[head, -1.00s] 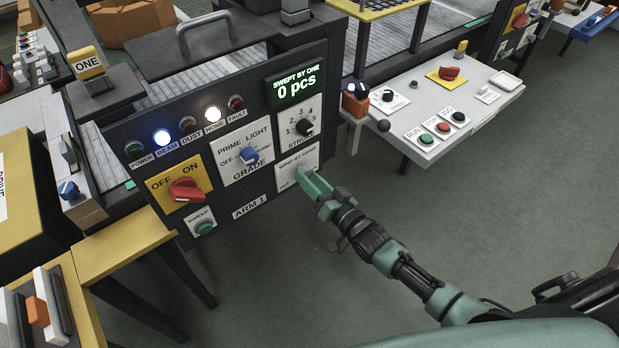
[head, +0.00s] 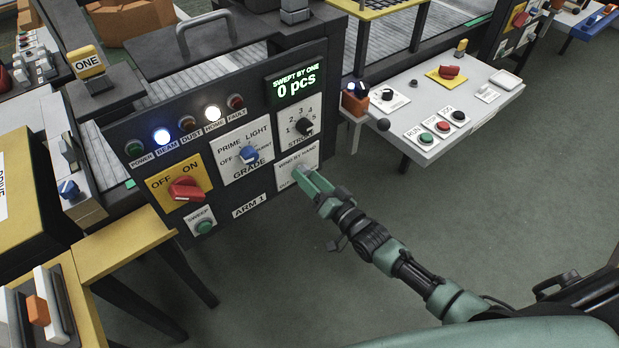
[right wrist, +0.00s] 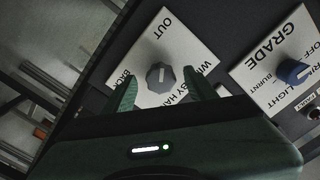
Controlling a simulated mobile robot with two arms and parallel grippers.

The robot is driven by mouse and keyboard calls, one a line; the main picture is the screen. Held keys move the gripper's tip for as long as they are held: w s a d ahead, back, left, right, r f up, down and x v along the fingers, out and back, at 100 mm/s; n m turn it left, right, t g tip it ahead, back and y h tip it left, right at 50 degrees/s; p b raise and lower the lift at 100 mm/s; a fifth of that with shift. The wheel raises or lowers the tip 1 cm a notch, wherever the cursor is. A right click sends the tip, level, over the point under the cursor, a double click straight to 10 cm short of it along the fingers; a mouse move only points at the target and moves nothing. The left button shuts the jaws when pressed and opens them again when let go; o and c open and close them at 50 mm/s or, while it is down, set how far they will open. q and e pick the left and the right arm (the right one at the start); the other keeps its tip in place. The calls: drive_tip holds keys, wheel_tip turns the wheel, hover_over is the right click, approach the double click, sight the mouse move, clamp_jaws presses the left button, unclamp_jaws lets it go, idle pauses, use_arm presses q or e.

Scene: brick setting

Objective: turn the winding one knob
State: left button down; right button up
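The winding knob (right wrist: 160,77) is a grey round knob with a pale pointer line, on a white plate (right wrist: 185,38) lettered "OUT" and "WIND BY HAND". In the head view this plate (head: 306,157) is at the lower right of the ARM 1 panel, and my gripper covers much of the knob. My right gripper (right wrist: 161,90) is open, with one finger on each side of the knob. A gap shows between each finger and the knob. The right gripper also shows in the head view (head: 308,181), reaching the plate from the lower right. My left gripper is not in view.
Close by on the panel are the blue GRADE knob (head: 249,154), the black numbered knob (head: 305,126), the red OFF/ON switch (head: 187,189) and the green SWEEP button (head: 204,227). The display (head: 296,84) reads 0 pcs. The floor below right is clear.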

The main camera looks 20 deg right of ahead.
drive_tip(key=v, duration=0.7)
drive_tip(key=shift+s+d, duration=0.15)
drive_tip(key=shift+s, duration=0.2)
idle(0.8)
drive_tip(key=s+d+f+n+g+h, duration=0.1)
drive_tip(key=s+d+f+g+h, duration=0.3)
drive_tip(key=f, duration=0.6)
drive_tip(key=s+f+n+g+y, duration=0.1)
drive_tip(key=s+f, duration=0.4)
drive_tip(key=f, duration=0.4)
drive_tip(key=s+d+f+n+g+h, duration=0.1)
drive_tip(key=s+f+g+h, duration=0.3)
drive_tip(key=f, duration=0.6)
drive_tip(key=s+f+n+g, duration=0.1)
drive_tip(key=s+f, duration=0.4)
drive_tip(key=s, duration=0.5)
drive_tip(key=s+a+f+n+g, duration=0.1)
drive_tip(key=s+f+g, duration=0.2)
drive_tip(key=s, duration=0.6)
drive_tip(key=s+f+n+g, duration=0.1)
drive_tip(key=s+f+g, duration=0.2)
drive_tip(key=s+f, duration=0.3)
drive_tip(key=s, duration=0.4)
drive_tip(key=shift+s+a+f+n+y, duration=0.25)
drive_tip(key=shift+s+f+n+y, duration=0.05)
drive_tip(key=shift+s+y, duration=0.1)
drive_tip(key=shift+w, duration=0.1)
